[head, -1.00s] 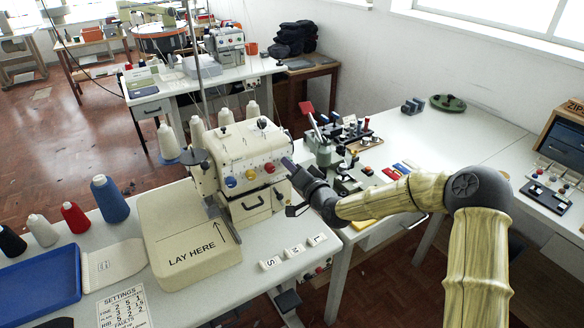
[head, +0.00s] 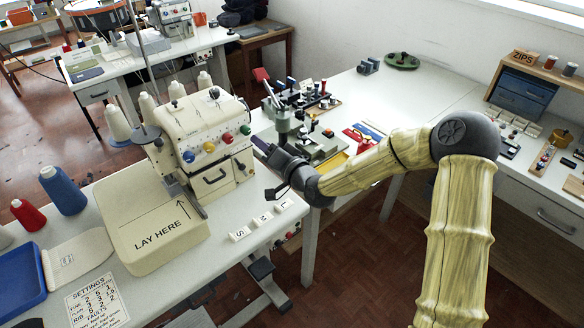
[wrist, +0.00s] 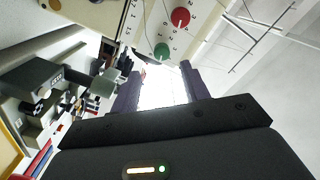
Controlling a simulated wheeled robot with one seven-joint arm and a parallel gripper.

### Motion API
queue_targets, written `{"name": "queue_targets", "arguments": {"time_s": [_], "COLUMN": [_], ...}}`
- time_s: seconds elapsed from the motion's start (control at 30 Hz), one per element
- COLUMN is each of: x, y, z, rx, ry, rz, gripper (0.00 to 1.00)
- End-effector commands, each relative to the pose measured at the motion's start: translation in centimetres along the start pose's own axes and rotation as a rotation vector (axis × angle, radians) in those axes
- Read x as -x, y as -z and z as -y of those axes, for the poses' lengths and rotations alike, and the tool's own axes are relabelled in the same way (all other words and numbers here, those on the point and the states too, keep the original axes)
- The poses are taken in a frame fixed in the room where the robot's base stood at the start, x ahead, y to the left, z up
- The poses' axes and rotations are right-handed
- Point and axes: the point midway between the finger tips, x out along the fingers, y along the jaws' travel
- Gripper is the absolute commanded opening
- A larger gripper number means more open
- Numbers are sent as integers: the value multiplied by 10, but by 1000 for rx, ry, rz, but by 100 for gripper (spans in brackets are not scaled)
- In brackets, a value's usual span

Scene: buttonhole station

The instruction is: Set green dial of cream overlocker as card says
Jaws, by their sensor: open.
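The cream overlocker (head: 205,120) stands on the white table with blue, yellow, red and green dials on its front. The green dial (head: 245,130) is the rightmost and uncovered; it also shows in the wrist view (wrist: 162,51), beyond my fingertips, with printed numbers around it. The red dial (wrist: 180,17) is above it there. My gripper (head: 257,146) is just right of and below the green dial in the head view. In the wrist view my gripper (wrist: 160,82) is open and empty, apart from the dial. The settings card (head: 95,300) lies at the front left; its small figures are only partly legible.
A grey-green device (head: 290,125) and small parts crowd the bench behind my gripper. Thread spools (head: 64,190) stand at the left.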

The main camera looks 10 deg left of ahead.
Motion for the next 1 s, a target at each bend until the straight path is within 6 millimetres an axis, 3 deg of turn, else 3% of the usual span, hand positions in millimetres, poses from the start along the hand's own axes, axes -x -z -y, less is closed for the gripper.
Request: {"name": "queue_targets", "arguments": {"time_s": [0.5, 0.67, 1.0], "x": [98, 108, 108], "y": [3, 3, 2], "z": [-4, -3, -2], "rx": [-1, -1, -1], "ry": [-8, -6, -4], "rz": [-6, -6, -4], "gripper": [46, 46, 46]}}
